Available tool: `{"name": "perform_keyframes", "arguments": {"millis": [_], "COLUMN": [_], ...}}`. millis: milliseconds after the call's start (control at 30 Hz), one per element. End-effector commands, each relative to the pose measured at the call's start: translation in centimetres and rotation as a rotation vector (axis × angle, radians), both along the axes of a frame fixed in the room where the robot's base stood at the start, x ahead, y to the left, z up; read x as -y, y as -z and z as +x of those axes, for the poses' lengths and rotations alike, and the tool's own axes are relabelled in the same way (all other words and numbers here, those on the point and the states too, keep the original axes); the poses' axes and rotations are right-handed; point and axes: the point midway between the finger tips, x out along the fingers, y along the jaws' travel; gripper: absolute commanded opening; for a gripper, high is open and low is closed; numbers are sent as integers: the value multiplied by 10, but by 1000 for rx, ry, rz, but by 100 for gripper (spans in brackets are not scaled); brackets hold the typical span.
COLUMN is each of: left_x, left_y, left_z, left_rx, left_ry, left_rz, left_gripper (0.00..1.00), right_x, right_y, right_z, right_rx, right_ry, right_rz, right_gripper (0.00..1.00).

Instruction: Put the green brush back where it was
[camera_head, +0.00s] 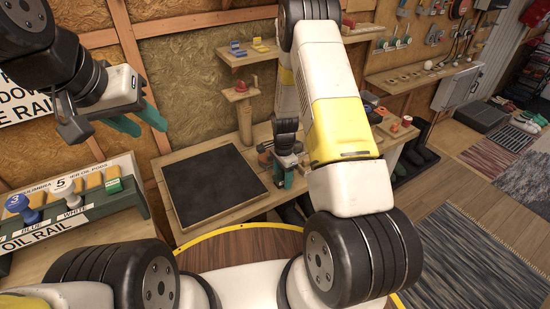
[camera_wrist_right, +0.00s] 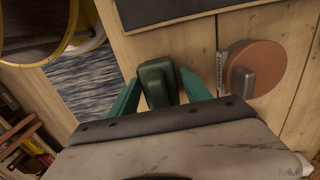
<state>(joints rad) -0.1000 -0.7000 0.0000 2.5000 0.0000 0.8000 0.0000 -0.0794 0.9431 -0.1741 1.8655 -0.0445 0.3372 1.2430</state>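In the right wrist view a dark green block-like thing (camera_wrist_right: 158,82), apparently the green brush, sits between the two teal fingers of my right gripper (camera_wrist_right: 160,88). In the head view my right gripper (camera_head: 287,178) points down at the bench's right part, beside the black mat; the brush is not clear there. My left gripper (camera_head: 140,122) is open and empty at the upper left, above the lettered rail.
The wooden bench (camera_head: 240,211) carries a black mat (camera_head: 213,184). An orange disc (camera_wrist_right: 268,58) with a grey block lies right of my right gripper. The oil rail (camera_head: 75,225) at left holds blue and white knobs and several coloured blocks. Small shelves (camera_head: 250,53) hang behind.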

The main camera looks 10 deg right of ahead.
Motion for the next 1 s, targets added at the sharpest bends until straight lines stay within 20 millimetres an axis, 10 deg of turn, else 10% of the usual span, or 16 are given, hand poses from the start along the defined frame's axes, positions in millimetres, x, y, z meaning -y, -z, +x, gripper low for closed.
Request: {"name": "perform_keyframes", "arguments": {"millis": [433,1000], "left_x": [0,0], "left_y": [0,0], "left_z": [0,0], "left_rx": [0,0], "left_ry": [0,0], "left_rz": [0,0], "left_gripper": [36,36], "right_x": [0,0], "right_y": [-9,-113], "right_z": [1,1], "right_rx": [2,3], "right_ry": [0,-1], "right_rz": [0,0], "right_gripper": [62,62]}}
